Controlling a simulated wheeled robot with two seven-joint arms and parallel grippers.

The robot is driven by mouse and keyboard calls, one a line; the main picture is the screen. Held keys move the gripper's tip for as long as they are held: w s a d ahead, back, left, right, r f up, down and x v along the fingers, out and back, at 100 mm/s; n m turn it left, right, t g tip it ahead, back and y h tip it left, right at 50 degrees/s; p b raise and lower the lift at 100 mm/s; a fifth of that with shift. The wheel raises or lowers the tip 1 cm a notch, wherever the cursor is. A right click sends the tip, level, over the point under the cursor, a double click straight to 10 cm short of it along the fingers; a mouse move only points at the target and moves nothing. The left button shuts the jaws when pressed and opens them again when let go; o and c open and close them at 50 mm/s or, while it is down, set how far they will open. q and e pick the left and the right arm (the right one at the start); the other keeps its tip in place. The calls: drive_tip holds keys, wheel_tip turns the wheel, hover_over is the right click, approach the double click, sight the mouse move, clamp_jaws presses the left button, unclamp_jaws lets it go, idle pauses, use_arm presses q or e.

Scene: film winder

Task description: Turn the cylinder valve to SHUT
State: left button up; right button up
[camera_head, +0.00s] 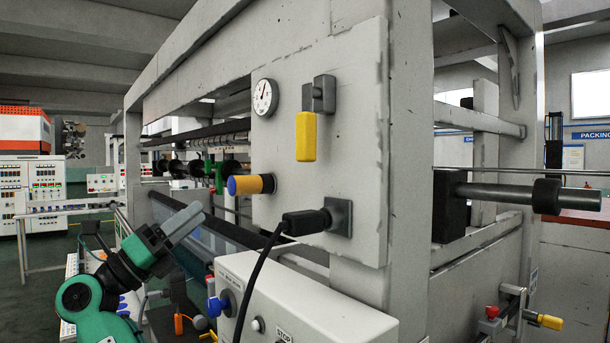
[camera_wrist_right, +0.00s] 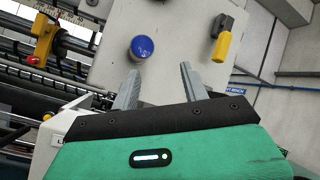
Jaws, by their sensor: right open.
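A grey panel (camera_head: 365,110) on the machine frame carries a valve with a yellow lever (camera_head: 306,136), which hangs straight down from a dark grey body (camera_head: 320,95). The yellow lever also shows in the right wrist view (camera_wrist_right: 221,47), upper right. A knob with a blue end and yellow collar (camera_head: 250,184) sticks out lower left on the panel. My right gripper (camera_head: 188,222) is open and empty, below and left of this knob. In the right wrist view its fingers (camera_wrist_right: 160,82) point toward the panel, with the knob (camera_wrist_right: 142,47) beyond them, apart. I cannot read any SHUT mark.
A round gauge (camera_head: 264,98) sits left of the lever. A black plug (camera_head: 307,221) with a hanging cable is below. A grey control box (camera_head: 300,300) stands in front, under the panel. Another yellow handle (camera_head: 543,320) is at lower right. A dark bar (camera_head: 530,194) juts out right.

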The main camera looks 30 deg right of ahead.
drive_tip(key=s+r+m+g+y, duration=0.2)
drive_tip(key=s+r+m+y, duration=0.25)
drive_tip(key=s+r, duration=0.45)
drive_tip(key=m+t+y+p, duration=0.1)
drive_tip(key=m+t+y, duration=0.1)
drive_tip(key=t, duration=0.1)
approach(300, 138)
drive_tip(key=shift+g, duration=0.3)
drive_tip(key=d+p, duration=0.1)
drive_tip(key=d, duration=0.2)
drive_tip(key=d+p, duration=0.2)
drive_tip(key=d, duration=0.1)
drive_tip(key=w+d+p, duration=0.1)
drive_tip(key=d, duration=0.2)
drive_tip(key=shift+d+r+p, duration=0.2)
drive_tip(key=shift+d+p, duration=0.2)
drive_tip(key=shift+w+d+f, duration=0.15)
drive_tip(key=shift+d, duration=0.6)
use_arm(q)
wheel_tip(300, 138, up, 6)
drive_tip(key=shift+w+r, duration=0.2)
use_arm(e)
drive_tip(key=shift+c, duration=0.4)
drive_tip(key=shift+n, duration=0.25)
clamp_jaws()
